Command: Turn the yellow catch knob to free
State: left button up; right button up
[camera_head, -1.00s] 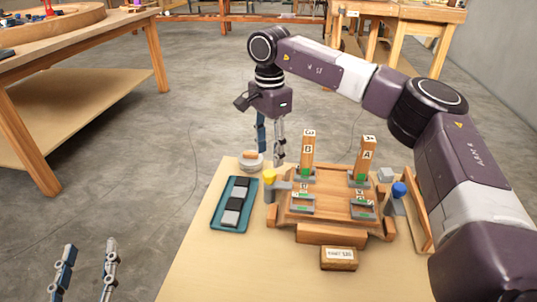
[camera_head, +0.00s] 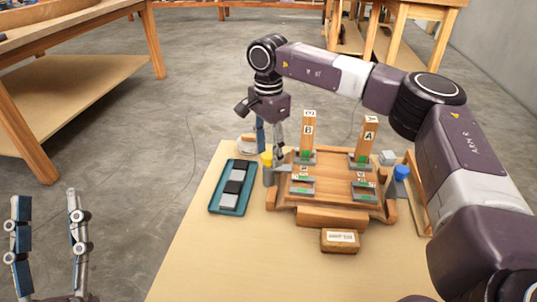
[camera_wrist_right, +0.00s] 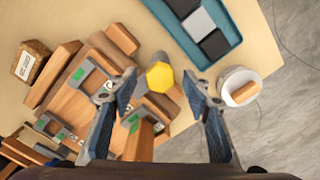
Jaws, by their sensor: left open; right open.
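The yellow catch knob (camera_head: 267,160) stands at the left side of the wooden fixture (camera_head: 330,212). In the right wrist view the knob (camera_wrist_right: 160,76) shows its faceted yellow top between the two fingertips, apart from both. My right gripper (camera_head: 270,148) is open, pointing down close over the knob; its fingers also show in the right wrist view (camera_wrist_right: 161,92). They partly hide the knob's surroundings in the head view. My left gripper (camera_head: 45,205) is open and empty at the lower left, away from the table.
A teal tray (camera_head: 213,208) with grey and black blocks lies left of the fixture. A white round dish (camera_wrist_right: 224,84) sits near the knob. Posts marked B (camera_head: 308,135) and A (camera_head: 369,138) rise behind. A blue knob (camera_head: 401,173) is at the right, and a labelled block (camera_head: 340,241) in front.

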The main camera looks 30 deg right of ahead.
pick_arm(q)
jog(key=shift+s+r+t, duration=0.3)
jog(key=shift+s+r, duration=0.05)
jog(key=shift+r, duration=0.05)
pick_arm(e)
jog(key=shift+f, duration=0.25)
